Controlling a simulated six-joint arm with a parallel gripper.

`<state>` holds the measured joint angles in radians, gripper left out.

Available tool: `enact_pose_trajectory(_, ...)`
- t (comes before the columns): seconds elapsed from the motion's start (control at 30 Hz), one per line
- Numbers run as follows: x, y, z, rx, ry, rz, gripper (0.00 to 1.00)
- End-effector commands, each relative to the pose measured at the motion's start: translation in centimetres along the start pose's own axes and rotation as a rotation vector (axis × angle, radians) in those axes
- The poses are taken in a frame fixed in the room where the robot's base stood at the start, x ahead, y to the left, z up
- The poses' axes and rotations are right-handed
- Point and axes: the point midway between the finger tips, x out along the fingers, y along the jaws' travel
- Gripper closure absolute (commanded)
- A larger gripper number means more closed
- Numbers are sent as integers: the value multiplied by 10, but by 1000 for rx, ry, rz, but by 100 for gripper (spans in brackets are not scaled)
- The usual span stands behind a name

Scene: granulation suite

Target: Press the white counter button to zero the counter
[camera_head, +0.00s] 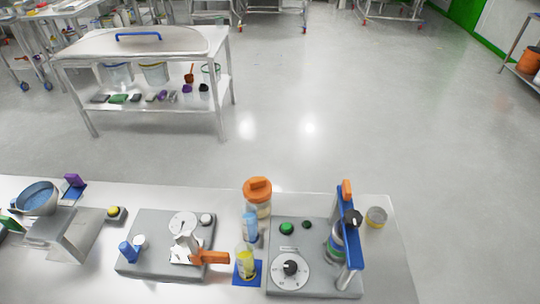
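A round white button (207,219) sits in a dark collar at the back right corner of a low grey base plate (150,220) on the bench. A white round dial (183,223) is just left of it. In front is a pale metal device (186,248) with an orange handle (214,257). Nothing covers the white button. I cannot tell whether it is pressed in, and no counter reading is legible. My gripper is not in this view.
Left of the plate are a yellow button (114,211) and a metal device with a blue bowl (37,197). Right are an orange-lidded jar (258,193) and a grey base with a green button (287,228) and blue upright frame (350,240). A steel cart (140,43) stands behind.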

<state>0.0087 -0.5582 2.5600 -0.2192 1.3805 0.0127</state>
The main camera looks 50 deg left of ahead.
Motion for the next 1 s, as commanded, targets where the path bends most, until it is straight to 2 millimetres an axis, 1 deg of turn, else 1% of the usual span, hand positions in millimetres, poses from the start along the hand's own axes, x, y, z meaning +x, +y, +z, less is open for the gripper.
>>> enact_pose_trajectory(0.1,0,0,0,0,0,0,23)
enact_pose_trajectory(0.17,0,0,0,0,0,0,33)
enact_pose_trajectory(0.2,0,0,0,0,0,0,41)
enact_pose_trajectory(0.27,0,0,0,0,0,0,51)
enact_pose_trajectory(0.3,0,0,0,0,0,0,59)
enact_pose_trajectory(0.37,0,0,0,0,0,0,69)
enact_pose_trajectory(0.4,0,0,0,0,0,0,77)
enact_pose_trajectory(0.53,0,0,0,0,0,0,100)
enact_pose_trajectory(1.0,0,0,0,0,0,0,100)
